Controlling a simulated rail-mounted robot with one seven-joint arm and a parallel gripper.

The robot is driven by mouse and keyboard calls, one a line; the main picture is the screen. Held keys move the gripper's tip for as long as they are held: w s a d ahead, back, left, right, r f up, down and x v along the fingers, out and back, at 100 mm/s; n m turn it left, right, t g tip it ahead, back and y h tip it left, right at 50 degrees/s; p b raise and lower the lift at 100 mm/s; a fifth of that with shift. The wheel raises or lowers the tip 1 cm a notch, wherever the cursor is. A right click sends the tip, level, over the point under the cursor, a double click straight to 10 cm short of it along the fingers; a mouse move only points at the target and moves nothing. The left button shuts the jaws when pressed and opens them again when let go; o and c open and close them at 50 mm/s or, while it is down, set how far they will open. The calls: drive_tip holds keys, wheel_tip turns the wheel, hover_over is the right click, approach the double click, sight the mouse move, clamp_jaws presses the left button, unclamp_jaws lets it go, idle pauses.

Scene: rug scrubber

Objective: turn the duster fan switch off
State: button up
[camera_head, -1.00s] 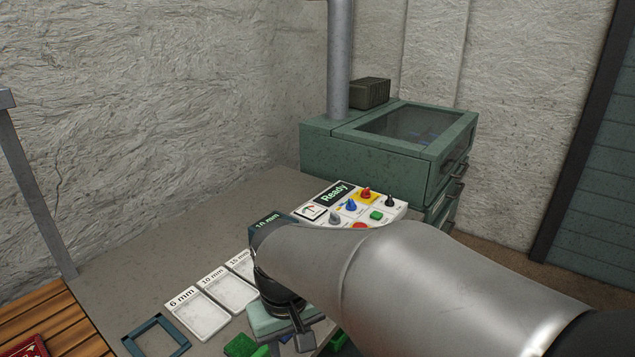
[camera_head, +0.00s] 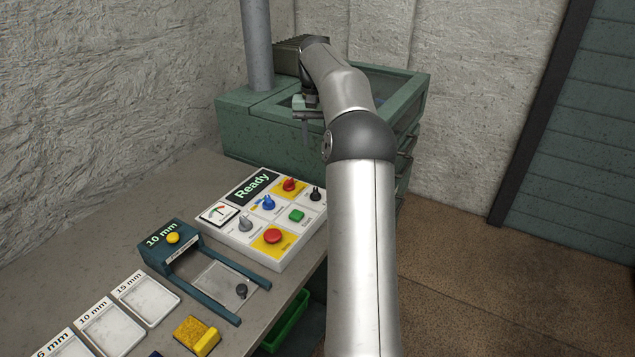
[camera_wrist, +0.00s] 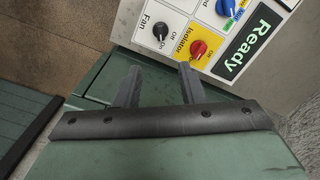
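The fan switch is a small black knob (camera_head: 316,194) at the far right corner of the white control panel (camera_head: 226,226). In the wrist view the black fan knob (camera_wrist: 160,31) sits beside the printed word "Fan", with small on and off marks near it. I cannot tell which mark it points to. My gripper (camera_head: 304,130) is above and beyond the panel, by the green cabinet's near side. In the wrist view my gripper (camera_wrist: 160,67) has its two fingers apart with nothing between them. The fingertips appear just below the fan knob in the picture, apart from it.
Beside the fan knob is a red isolator knob (camera_wrist: 198,48). The panel also has a blue knob (camera_head: 268,203), grey knob (camera_head: 245,223), green button (camera_head: 296,215), red button (camera_head: 273,236) and "Ready" display (camera_head: 252,187). The green cabinet (camera_head: 240,130) stands behind.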

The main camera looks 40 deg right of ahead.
sight(315, 190)
wheel_tip(315, 190, down, 16)
drive_tip(key=shift+a+f, duration=0.1)
idle(0.4)
clamp_jaws()
